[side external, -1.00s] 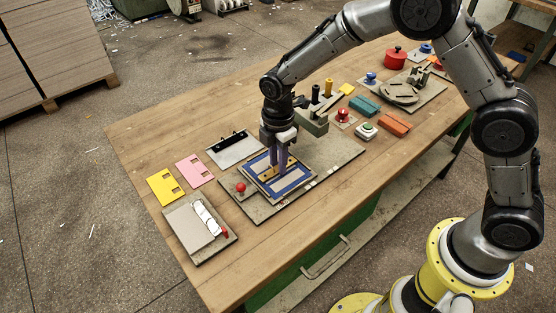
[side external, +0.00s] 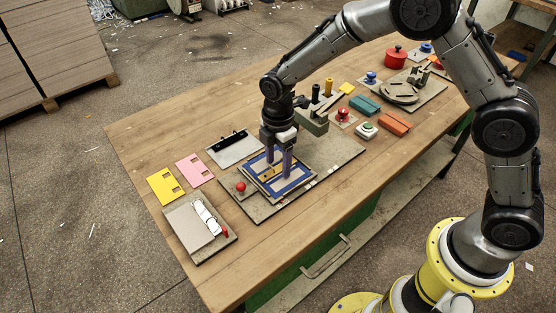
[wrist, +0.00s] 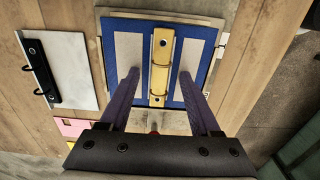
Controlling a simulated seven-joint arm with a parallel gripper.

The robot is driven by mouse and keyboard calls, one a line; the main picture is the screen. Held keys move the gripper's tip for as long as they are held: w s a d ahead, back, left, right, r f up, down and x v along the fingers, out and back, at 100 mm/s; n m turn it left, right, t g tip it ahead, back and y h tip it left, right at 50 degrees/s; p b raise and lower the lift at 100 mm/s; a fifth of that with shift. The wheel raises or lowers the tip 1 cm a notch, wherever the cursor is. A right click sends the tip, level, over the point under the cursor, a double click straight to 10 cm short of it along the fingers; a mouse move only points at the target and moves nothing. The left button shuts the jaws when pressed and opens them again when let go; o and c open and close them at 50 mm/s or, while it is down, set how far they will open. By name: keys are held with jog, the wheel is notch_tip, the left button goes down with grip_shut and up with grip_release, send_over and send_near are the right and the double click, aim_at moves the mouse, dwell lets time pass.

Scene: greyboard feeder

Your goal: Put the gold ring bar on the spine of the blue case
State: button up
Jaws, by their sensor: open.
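The blue case (side external: 294,187) lies open and flat on a grey fixture board, with pale panels on both sides of its spine; it also shows in the wrist view (wrist: 205,62). My gripper (side external: 279,166) is open above the case. Its purple fingers stand apart on either side of the bar, as the wrist view (wrist: 159,78) shows, with clear gaps to it.
A white plate with a black ring mechanism (side external: 233,150) lies left of the fixture. A red knob (side external: 240,187) stands at the fixture's left corner. Pink (side external: 194,170) and yellow (side external: 165,186) plates lie farther left. A post assembly (side external: 315,122) stands behind my gripper.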

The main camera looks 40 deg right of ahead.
notch_tip(320, 180, up, 14)
dwell(0.6)
notch_tip(320, 180, up, 10)
jog(key=m+t, duration=0.1)
jog(key=t, duration=0.1)
send_over(279, 167)
jog(key=s+d, duration=0.4)
jog(key=d, duration=0.1)
jog(key=s+d+r+m+t, duration=0.2)
jog(key=s+d+r+m, duration=0.25)
jog(key=s, duration=0.35)
jog(key=s+d+f+m, duration=0.2)
jog(key=s+f+m, duration=0.1)
jog(key=s+m, duration=0.3)
jog(key=s+d+f+m+t, duration=0.1)
jog(key=s+f+m, duration=0.3)
jog(key=s, duration=0.5)
jog(key=shift+s+d+m+t, duration=0.3)
jog(key=shift+s+d+m, duration=0.15)
jog(key=shift+m, duration=0.8)
